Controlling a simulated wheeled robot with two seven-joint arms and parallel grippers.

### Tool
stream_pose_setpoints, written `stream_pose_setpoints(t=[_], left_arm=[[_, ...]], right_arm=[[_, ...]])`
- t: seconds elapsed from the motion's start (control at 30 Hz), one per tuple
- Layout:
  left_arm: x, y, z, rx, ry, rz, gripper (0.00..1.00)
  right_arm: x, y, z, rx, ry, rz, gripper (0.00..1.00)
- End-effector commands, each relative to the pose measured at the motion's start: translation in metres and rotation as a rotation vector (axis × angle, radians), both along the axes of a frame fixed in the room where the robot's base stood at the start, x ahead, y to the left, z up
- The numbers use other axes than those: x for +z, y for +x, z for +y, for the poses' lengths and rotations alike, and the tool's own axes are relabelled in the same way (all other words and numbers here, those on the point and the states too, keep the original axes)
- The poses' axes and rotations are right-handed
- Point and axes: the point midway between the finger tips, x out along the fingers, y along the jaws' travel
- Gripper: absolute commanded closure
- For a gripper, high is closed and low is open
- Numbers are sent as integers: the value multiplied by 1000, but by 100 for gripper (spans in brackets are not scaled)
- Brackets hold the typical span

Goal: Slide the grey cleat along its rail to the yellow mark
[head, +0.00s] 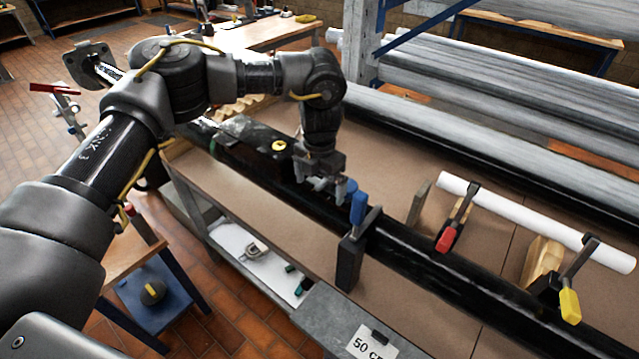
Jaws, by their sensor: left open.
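A long black mast (430,262) lies across the bench. My left gripper (325,184) is open and points down over the mast, left of the blue-handled clamp. Small grey parts show at its fingertips; I cannot tell the grey cleat from the fingers there, and the rail under them is hidden. A small yellow spot (279,145) shows on a dark piece on the mast, a little left of the gripper; I cannot tell if it is the yellow mark. My right gripper is not in view.
A clamp with a blue handle (358,208) stands upright at the mast, close right of my left gripper. Clamps with red (446,240) and yellow (570,305) handles stand further right. A white tube (540,222) lies behind. The brown bench top (250,205) is bare in front.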

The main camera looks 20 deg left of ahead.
Motion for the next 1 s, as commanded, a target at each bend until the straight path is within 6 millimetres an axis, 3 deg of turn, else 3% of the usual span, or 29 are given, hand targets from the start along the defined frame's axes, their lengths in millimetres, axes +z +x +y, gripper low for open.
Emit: stream_pose_setpoints(t=[0.5,1.0], left_arm=[[55,0,0,0,0,-1,0],[57,0,0,0,0,0,0]], right_arm=[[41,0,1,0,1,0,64],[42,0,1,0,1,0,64]])
